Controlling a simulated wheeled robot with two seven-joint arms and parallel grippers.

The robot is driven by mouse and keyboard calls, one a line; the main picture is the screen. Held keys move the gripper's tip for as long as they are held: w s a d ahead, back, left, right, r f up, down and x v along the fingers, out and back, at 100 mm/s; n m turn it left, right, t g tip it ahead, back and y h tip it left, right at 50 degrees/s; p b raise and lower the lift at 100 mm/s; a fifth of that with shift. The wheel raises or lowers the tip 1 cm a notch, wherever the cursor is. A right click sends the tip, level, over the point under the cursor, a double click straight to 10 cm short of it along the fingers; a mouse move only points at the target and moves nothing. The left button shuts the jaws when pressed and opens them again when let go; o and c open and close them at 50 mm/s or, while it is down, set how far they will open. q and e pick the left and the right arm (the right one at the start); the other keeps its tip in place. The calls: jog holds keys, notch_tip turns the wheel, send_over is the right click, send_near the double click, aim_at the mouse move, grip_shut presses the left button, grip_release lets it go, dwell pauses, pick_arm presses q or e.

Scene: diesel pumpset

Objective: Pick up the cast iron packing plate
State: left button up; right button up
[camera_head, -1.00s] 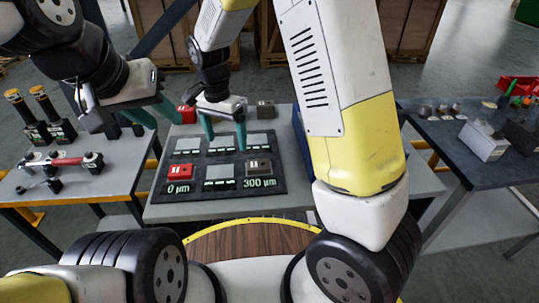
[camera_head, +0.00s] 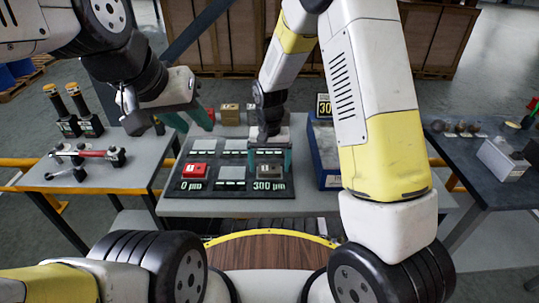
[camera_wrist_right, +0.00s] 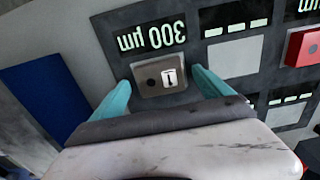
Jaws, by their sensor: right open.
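A grey-brown block (camera_head: 268,171), which looks like the cast iron packing plate, sits on the 300 µm pad of the black board (camera_head: 213,190). In the right wrist view the block (camera_wrist_right: 158,79) shows a dark round spot and a white mark. My right gripper (camera_head: 269,158) is open above it, pointing down. In the right wrist view its teal fingers (camera_wrist_right: 161,84) stand on either side of the block, with no clear contact visible. My left gripper (camera_head: 188,118) is open and empty above the table's back left. A red block (camera_head: 194,171) sits on the 0 µm pad.
Behind the board stands a brass-coloured block (camera_head: 230,114), with other small blocks partly hidden by my grippers. Side tables hold a red-handled tool (camera_head: 86,153) at left and a pale box (camera_head: 502,158) at right.

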aim_at(269, 168)
jog(key=shift+f, duration=0.3)
grip_shut()
jog(key=shift+r, duration=0.2)
jog(key=shift+r, duration=0.6)
notch_tip(269, 168, up, 2)
jog(key=shift+r, duration=0.1)
jog(key=s+a, duration=0.1)
jog(key=s, duration=0.4)
jog(key=s+a, duration=0.1)
jog(key=s, duration=0.4)
jog(key=s+a+r, duration=0.1)
jog(key=s, duration=0.3)
jog(key=shift+s+a+r, duration=0.1)
jog(key=shift+s+a, duration=0.15)
jog(key=shift+s, duration=0.15)
jog(key=shift+s+a, duration=0.1)
jog(key=shift+s, duration=0.3)
